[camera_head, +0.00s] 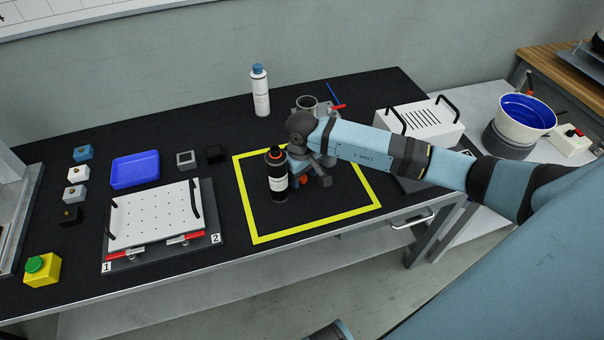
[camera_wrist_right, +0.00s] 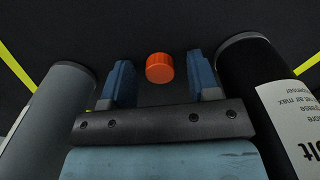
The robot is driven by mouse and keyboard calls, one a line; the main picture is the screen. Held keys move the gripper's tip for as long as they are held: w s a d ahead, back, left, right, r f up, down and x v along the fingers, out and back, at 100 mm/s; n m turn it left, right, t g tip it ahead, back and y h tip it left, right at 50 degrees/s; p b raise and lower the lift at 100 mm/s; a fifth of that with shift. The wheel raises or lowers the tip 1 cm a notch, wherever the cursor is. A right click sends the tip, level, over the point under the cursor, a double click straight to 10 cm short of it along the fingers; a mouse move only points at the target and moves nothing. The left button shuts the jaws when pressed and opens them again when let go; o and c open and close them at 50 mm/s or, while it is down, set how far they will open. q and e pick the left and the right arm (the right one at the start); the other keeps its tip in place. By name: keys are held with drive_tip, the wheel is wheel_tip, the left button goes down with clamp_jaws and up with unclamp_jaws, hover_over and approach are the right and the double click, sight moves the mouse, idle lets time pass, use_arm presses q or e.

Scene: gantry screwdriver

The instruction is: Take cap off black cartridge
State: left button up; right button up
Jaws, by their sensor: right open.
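The black cartridge (camera_head: 278,182) stands upright inside the yellow outline, with an orange band near its dark top. In the right wrist view its black body (camera_wrist_right: 262,95) with a white label is at the right. An orange cap (camera_head: 304,179) sits apart from it on the black surface. In the wrist view the cap (camera_wrist_right: 159,68) shows between the finger tips. My right gripper (camera_head: 316,178) is open beside the cartridge, pointing down, its fingers (camera_wrist_right: 159,82) on either side of the cap with gaps. My left gripper is out of view.
A grey cylinder (camera_wrist_right: 48,105) stands left of my right gripper in the wrist view. A white-labelled bottle (camera_head: 261,95) stands at the back. A white perforated plate (camera_head: 155,217) and blue tray (camera_head: 135,170) lie to the left. The front part inside the yellow outline (camera_head: 318,222) is clear.

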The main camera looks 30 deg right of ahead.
drive_tip(key=shift+r+p, duration=0.3)
wheel_tip(320, 180, up, 12)
drive_tip(key=shift+f, duration=0.15)
